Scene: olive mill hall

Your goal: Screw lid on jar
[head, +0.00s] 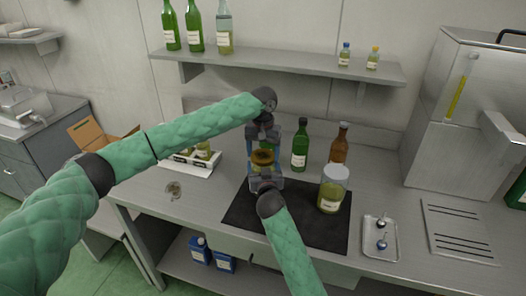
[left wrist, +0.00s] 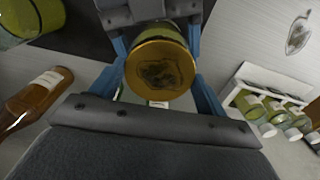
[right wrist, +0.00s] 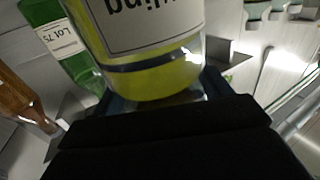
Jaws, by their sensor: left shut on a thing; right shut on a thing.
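The gold lid (head: 262,157) has a dark emblem on its top (left wrist: 160,70). My left gripper (head: 263,148) comes from above, its blue fingers shut on the lid from both sides. The jar (right wrist: 150,45) holds yellow-green liquid and has a white label. My right gripper (head: 266,183) is shut on the jar from the front and hides most of it in the head view. The lid is at the jar's mouth; whether it sits level or is threaded on cannot be told.
A second jar (head: 333,190) stands on the dark mat (head: 310,228), right of the grippers. A green bottle (head: 300,146) and a brown bottle (head: 339,144) stand behind. A white crate (head: 190,168) is at left, a metal tray (head: 380,240) at right.

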